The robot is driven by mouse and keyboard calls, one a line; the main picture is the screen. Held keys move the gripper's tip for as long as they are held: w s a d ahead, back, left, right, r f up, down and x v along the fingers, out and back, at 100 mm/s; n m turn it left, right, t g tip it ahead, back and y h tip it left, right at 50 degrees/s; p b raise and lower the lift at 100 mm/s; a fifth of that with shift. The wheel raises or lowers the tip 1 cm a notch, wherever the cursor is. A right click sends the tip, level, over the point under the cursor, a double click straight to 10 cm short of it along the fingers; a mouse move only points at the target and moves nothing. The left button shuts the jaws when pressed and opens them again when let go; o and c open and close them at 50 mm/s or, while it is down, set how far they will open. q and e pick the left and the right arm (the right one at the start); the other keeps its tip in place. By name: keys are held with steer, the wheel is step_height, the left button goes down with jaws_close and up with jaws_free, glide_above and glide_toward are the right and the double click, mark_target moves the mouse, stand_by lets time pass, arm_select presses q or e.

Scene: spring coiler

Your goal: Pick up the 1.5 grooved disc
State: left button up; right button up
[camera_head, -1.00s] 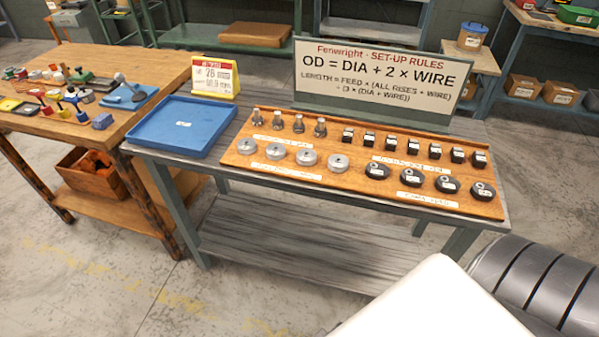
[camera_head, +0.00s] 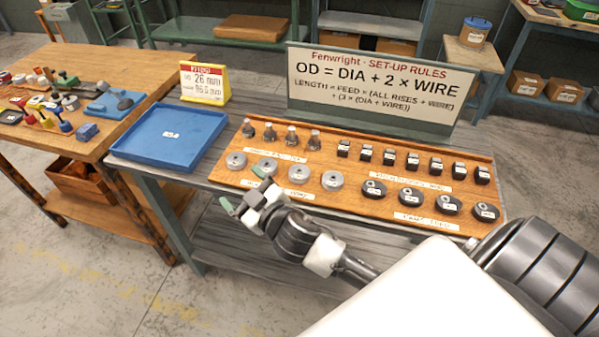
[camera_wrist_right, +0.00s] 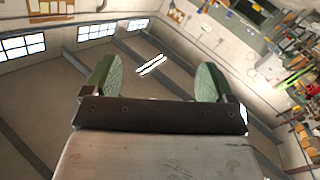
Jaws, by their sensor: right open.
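Several silver grooved discs stand in the front left row of the wooden board, among them one at the left end (camera_head: 236,160), one further right (camera_head: 299,173) and one at the right end of the row (camera_head: 332,180). Their size markings are too small to read, so I cannot tell which is 1.5. My right gripper (camera_head: 242,189) is at the board's front left edge, its green fingers apart and empty. One finger overlaps the second disc (camera_head: 268,166) in the picture. In the right wrist view the open fingers (camera_wrist_right: 154,82) have nothing between them. My left gripper is not in view.
The board (camera_head: 345,200) also holds silver posts (camera_head: 270,132), small black blocks (camera_head: 389,157) and dark round parts (camera_head: 411,197). A blue tray (camera_head: 170,134) lies to the left. A yellow-framed sign (camera_head: 205,82) and a rules sign (camera_head: 376,84) stand behind.

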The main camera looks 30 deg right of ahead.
steer(key=w+a+r+n+y, duration=0.2)
steer(key=a+r+n+y, duration=0.4)
steer(key=r+n+y, duration=0.3)
steer(key=n+g+h+p, duration=0.1)
steer(key=n+g+h, duration=0.7)
steer(key=g+h, duration=0.65)
glide_above(300, 169)
steer(key=f+g+y, duration=0.1)
steer(key=f, duration=0.4)
steer(key=f+g+y, duration=0.1)
steer(key=f, duration=0.2)
steer(key=shift+w+g+y, duration=0.35)
steer(key=shift+f, duration=0.6)
steer(key=shift+s+f+n+p, duration=0.15)
steer(key=shift+f+n+p, duration=0.15)
steer(key=shift+f+p, duration=0.15)
steer(key=f, duration=0.2)
steer(key=f+p, duration=0.1)
steer(key=shift+s+f, duration=0.25)
steer(key=shift+s, duration=0.05)
steer(key=shift+f, duration=0.4)
